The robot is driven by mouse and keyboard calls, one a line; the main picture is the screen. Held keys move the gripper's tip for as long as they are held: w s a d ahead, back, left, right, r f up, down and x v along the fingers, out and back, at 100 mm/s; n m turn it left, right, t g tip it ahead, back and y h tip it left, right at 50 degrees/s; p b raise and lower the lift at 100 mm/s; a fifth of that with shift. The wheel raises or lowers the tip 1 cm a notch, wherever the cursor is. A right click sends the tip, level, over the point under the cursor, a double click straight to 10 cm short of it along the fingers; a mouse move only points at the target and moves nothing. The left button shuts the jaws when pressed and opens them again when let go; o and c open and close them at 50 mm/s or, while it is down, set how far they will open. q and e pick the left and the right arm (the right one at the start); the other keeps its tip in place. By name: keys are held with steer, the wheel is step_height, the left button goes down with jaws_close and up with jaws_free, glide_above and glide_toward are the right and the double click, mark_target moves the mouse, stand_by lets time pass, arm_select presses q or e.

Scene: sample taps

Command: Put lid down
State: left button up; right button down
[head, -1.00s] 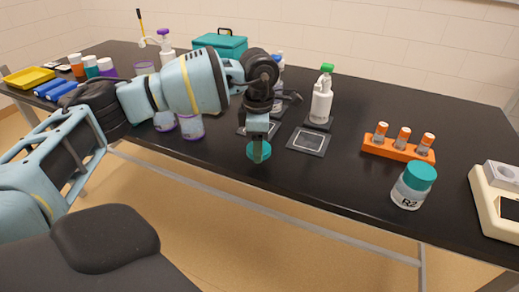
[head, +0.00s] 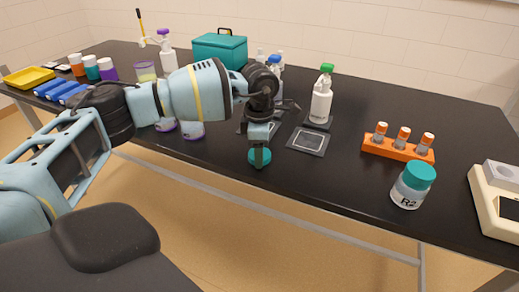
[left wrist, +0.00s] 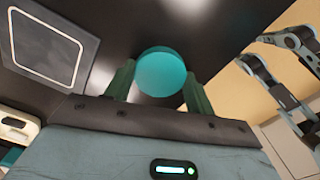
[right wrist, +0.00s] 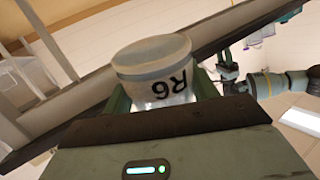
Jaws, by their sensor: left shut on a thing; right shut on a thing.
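A round teal lid (head: 259,161) is held by my left gripper (head: 259,154) at the front edge of the black table in the head view. In the left wrist view the lid (left wrist: 161,72) sits between both fingertips, which are shut on it. I cannot tell whether the lid touches the tabletop. My right gripper (right wrist: 160,92) shows only in the right wrist view. It is shut on a whitish jar marked R6 (right wrist: 158,66), whose lettering appears upside down.
Behind the lid is a dark square pad (head: 308,140), with a green-topped bottle (head: 321,100) beyond. To the right are an orange rack of vials (head: 397,150), a jar marked R2 (head: 408,193) and a beige instrument (head: 497,203). Bare tabletop (head: 330,178) lies right of the lid.

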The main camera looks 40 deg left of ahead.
arm_select(q)
steer(key=shift+f, duration=0.2)
steer(key=o, duration=1.1)
steer(key=shift+r, duration=0.15)
step_height(320, 180, up, 12)
steer(key=shift+r, duration=0.1)
arm_select(e)
steer(key=shift+w+r, duration=0.1)
steer(key=shift+r, duration=0.2)
